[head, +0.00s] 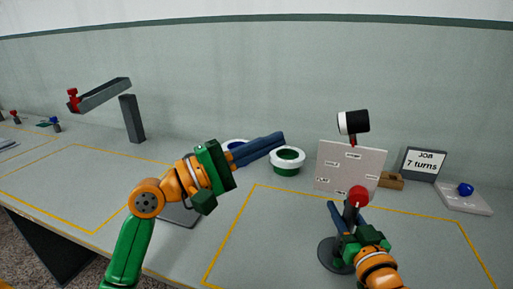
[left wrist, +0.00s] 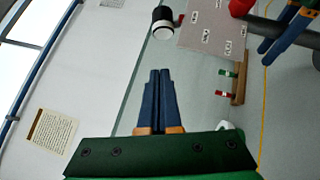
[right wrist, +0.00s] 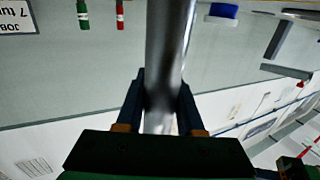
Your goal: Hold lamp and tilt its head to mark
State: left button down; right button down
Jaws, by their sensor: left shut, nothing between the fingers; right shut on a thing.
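The lamp has a dark round base (head: 333,257), a stem, a red knob (head: 358,196) and a black head with a white face (head: 353,122). The head stands above a pale board (head: 350,160) with several small labels; their text is too small to read. My right gripper (head: 346,212) is shut on the lamp's stem below the red knob; the right wrist view shows the grey metal stem (right wrist: 165,70) between its fingers. My left gripper (head: 281,138) is shut and empty, left of the board and apart from the lamp. The lamp head (left wrist: 163,22) also shows in the left wrist view.
A green and white ring-shaped spool (head: 287,161) stands beyond my left gripper. A wooden block (head: 391,181), a "JOB 7 turns" sign (head: 424,164) and a blue knob on a pale plate (head: 465,189) are at the right. A grey post (head: 131,119) stands at the left.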

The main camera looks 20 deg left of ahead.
pick_arm(q)
jog(key=s+d+f+m+g+y, duration=0.25)
jog(key=d+m, duration=0.75)
jog(key=m, duration=0.5)
jog(key=s+d+r+m+t+y, duration=0.45)
jog(key=d+r+m+t, duration=0.2)
jog(key=m, duration=0.85)
jog(key=w, duration=0.9)
jog(key=shift+w+r, duration=0.25)
jog(key=shift+r, duration=0.15)
